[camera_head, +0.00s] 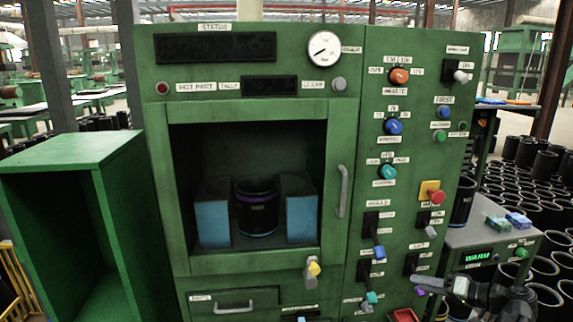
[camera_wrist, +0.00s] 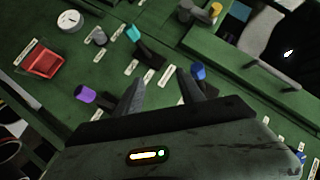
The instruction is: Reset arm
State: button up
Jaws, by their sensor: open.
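My gripper (camera_wrist: 158,80) is open and empty in the wrist view, its two dark fingers spread over the green panel. In the head view my dark gripper and arm show at the lower right, in front of the panel's lower right part. In the wrist view a purple knob (camera_wrist: 85,95) is left of the fingers, a blue-tipped switch (camera_wrist: 198,72) is by the right finger, and a teal-tipped switch (camera_wrist: 133,34) is beyond them. Whether a finger touches any of them cannot be told. The green machine (camera_head: 350,90) fills the middle of the head view.
A black sleeve (camera_head: 257,210) stands between two blue blocks (camera_head: 213,212) inside the machine's open-fronted chamber. A door handle (camera_head: 343,190) sticks out beside it. A red emergency button (camera_head: 437,197) is on the panel. A grey side table (camera_head: 465,237) and many black sleeves stand at the right.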

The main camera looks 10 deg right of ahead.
jog(key=a+f+n+g+h, duration=0.15)
jog(key=a+f+g, duration=0.3)
jog(key=a, duration=0.75)
jog(key=w+a+f+n+g+h, duration=0.1)
jog(key=a+f+g+h, duration=0.35)
jog(key=a, duration=0.75)
jog(key=a+f+n+g+h, duration=0.1)
jog(key=a+f+n+g, duration=0.15)
jog(key=a+f, duration=0.75)
notch_tip(320, 180, up, 20)
jog(key=a+m+p, duration=0.1)
jog(key=a+p, duration=0.1)
jog(key=p, duration=1.5)
jog(key=shift+w, duration=0.3)
jog(key=shift+a, duration=0.1)
